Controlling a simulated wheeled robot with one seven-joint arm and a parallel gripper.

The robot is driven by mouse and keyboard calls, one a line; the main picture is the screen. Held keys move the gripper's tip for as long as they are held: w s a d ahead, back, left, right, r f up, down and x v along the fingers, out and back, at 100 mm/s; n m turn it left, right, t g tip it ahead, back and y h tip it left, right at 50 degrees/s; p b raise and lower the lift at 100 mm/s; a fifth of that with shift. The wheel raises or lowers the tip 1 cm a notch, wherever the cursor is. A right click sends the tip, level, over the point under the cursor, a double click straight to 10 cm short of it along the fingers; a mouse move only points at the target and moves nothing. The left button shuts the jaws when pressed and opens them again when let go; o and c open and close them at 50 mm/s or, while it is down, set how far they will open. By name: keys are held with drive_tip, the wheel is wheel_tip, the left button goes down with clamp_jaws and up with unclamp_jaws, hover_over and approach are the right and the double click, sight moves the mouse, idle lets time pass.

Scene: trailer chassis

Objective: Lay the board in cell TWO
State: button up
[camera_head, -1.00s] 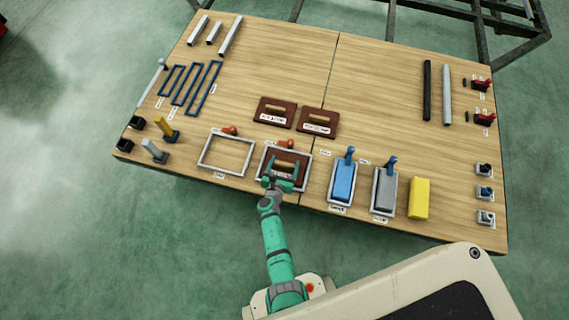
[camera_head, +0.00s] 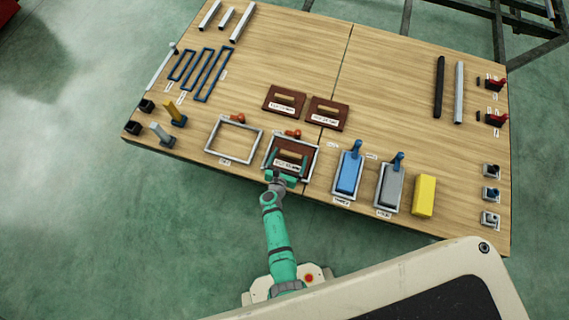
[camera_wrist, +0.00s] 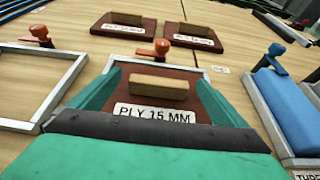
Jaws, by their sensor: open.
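A brown board labelled PLY 15 MM (camera_head: 293,148) with a tan handle lies flat inside the second grey cell frame from the left (camera_head: 314,160). The board also shows in the wrist view (camera_wrist: 184,74), its handle (camera_wrist: 158,87) uppermost. My gripper (camera_head: 289,162) is open and low over the board's near part. Its fingers stand to the left and right of the handle, apart from it. The frame's near side and its number label are hidden by my gripper. An orange clamp (camera_wrist: 155,48) sits at the frame's back edge.
An empty frame (camera_head: 209,140) is to the left. Frames with a blue block (camera_head: 349,173) and a grey block (camera_head: 391,187) are to the right, with a yellow block (camera_head: 424,195) beyond. Two brown boards (camera_head: 284,99) (camera_head: 327,113) lie behind. The back middle of the table is bare.

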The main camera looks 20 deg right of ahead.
drive_tip(key=v, duration=0.9)
drive_tip(key=shift+s+a, duration=0.15)
drive_tip(key=shift+s, duration=0.15)
drive_tip(key=s+a+r+m+y, duration=0.35)
drive_tip(key=s+m, duration=0.25)
drive_tip(key=s, duration=0.3)
drive_tip(key=s+a+r+m+y, duration=0.2)
drive_tip(key=s+a+r+m, duration=0.15)
drive_tip(key=s+m, duration=0.35)
drive_tip(key=s+a+r+m+t, duration=0.1)
drive_tip(key=s+r+m, duration=0.2)
drive_tip(key=r, duration=0.6)
drive_tip(key=s+a+r+m+t+y, duration=0.1)
drive_tip(key=s+r+m, duration=0.2)
drive_tip(key=r+m, duration=0.4)
drive_tip(key=s+a+r+m+t+y, duration=0.1)
drive_tip(key=s+r+m, duration=0.3)
drive_tip(key=r, duration=0.8)
drive_tip(key=shift+a+m+t, duration=0.3)
drive_tip(key=shift+m+t, duration=0.3)
drive_tip(key=shift+m, duration=0.5)
